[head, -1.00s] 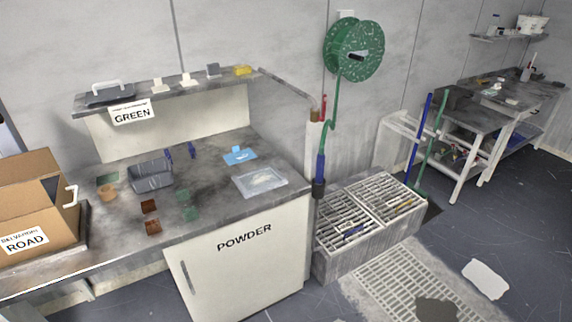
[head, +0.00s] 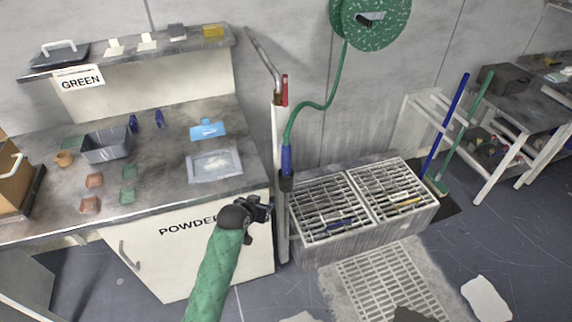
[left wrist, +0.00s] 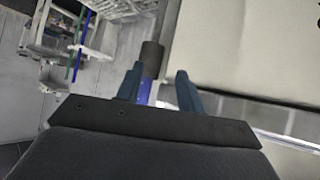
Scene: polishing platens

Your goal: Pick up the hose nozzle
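The hose nozzle (head: 287,160) is blue with a dark tip. It hangs upright, tip down, on the end of the green hose, beside a pale post at the right end of the powder counter. My left gripper (head: 262,207) is in front of the cabinet, below and left of the nozzle and apart from it. In the left wrist view my left gripper (left wrist: 157,82) is open, with its blue fingers apart. The nozzle's dark tip (left wrist: 152,60) shows between and beyond them; its blue part is partly hidden by the gripper body. My right gripper is not in view.
The green hose reel (head: 371,20) is on the wall above. A metal grated trough (head: 325,250) stands right of the post. The counter (head: 160,190) holds a grey bin (head: 106,147) and a tray (head: 214,166). Brooms (head: 446,125) lean at the right.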

